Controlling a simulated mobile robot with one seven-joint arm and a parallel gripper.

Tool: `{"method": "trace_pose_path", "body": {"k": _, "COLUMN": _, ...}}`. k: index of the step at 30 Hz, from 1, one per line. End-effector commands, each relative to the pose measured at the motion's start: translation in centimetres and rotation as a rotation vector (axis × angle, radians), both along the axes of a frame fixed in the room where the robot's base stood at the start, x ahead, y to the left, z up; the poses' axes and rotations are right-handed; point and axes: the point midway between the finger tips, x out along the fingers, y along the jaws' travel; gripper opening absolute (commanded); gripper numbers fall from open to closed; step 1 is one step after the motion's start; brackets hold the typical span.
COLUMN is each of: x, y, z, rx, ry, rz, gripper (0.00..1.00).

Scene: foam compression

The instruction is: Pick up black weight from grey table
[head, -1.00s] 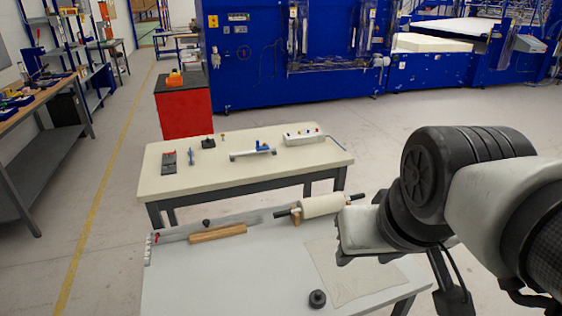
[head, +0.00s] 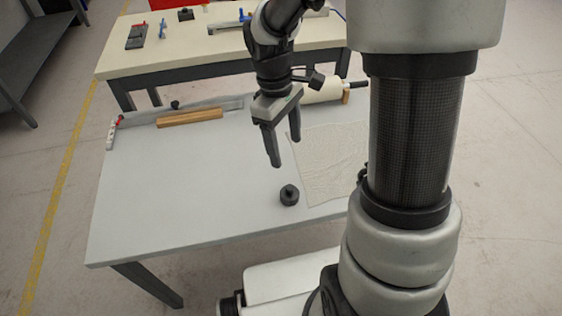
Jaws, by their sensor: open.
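The black weight (head: 289,196) is a small dark cylinder with a knob on top. It stands upright on the grey table (head: 180,205), just left of a light cloth. My gripper (head: 286,162) hangs over the table with its two fingers pointing down, open and empty. In the picture its fingertips are a little above the weight, apart from it; the exact height over the table is hard to tell.
The cloth (head: 330,160) lies right of the weight. A wooden block (head: 190,117), a metal strip and a pale roller (head: 322,91) are along the far edge. A cream table (head: 170,58) with tools stands behind.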

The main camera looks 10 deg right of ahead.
Motion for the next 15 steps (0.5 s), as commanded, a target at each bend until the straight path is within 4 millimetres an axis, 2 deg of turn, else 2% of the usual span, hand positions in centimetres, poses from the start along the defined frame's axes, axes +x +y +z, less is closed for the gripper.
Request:
{"method": "trace_pose_path", "body": {"k": 1, "x": -0.3, "y": -0.1, "z": -1.2, "rx": 0.000, "ry": 0.004, "rz": 0.000, "gripper": 0.64}}
{"method": "trace_pose_path", "body": {"k": 9, "x": -0.9, "y": -0.7, "z": -7.2, "rx": 0.000, "ry": 0.004, "rz": -0.002, "gripper": 0.64}}
{"method": "trace_pose_path", "body": {"k": 15, "x": -1.2, "y": -1.0, "z": -10.1, "rx": 0.000, "ry": 0.001, "rz": -0.003, "gripper": 0.64}}
